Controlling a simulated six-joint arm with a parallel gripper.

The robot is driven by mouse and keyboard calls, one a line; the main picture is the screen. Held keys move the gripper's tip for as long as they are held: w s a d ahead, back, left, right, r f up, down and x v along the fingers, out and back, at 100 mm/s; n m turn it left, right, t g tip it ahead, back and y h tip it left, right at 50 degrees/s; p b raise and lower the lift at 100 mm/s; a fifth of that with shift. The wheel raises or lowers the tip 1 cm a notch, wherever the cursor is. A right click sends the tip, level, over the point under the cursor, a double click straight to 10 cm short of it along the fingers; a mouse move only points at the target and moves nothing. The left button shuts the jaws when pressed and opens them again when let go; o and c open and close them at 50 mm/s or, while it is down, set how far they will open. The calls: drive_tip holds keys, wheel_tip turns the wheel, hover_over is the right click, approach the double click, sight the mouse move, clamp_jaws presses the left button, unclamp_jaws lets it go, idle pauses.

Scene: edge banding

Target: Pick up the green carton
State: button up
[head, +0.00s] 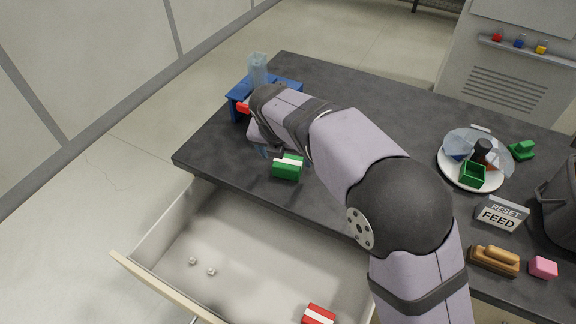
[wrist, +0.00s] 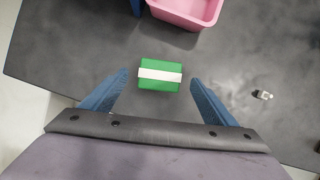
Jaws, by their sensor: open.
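The green carton (head: 287,169) with a white band lies on the dark tabletop near the front edge in the head view. In the wrist view the green carton (wrist: 160,84) lies ahead, between the lines of my two blue fingers and slightly beyond their tips. My gripper (wrist: 160,80) is open and empty, with one finger on each side of the carton and a gap to both. In the head view my gripper (head: 262,152) is mostly hidden behind my arm, just left of the carton.
A pink bin (wrist: 187,10) stands beyond the carton. A blue stand (head: 240,92) holds a clear cup (head: 257,68). An open drawer (head: 165,245) below the front edge holds a red carton (head: 318,314). A small white-and-grey piece (wrist: 263,95) lies to the right.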

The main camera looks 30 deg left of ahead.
sight(288, 161)
drive_tip(key=shift+p+x, duration=0.35)
drive_tip(key=shift+x, duration=2.2)
drive_tip(key=c, duration=1.1)
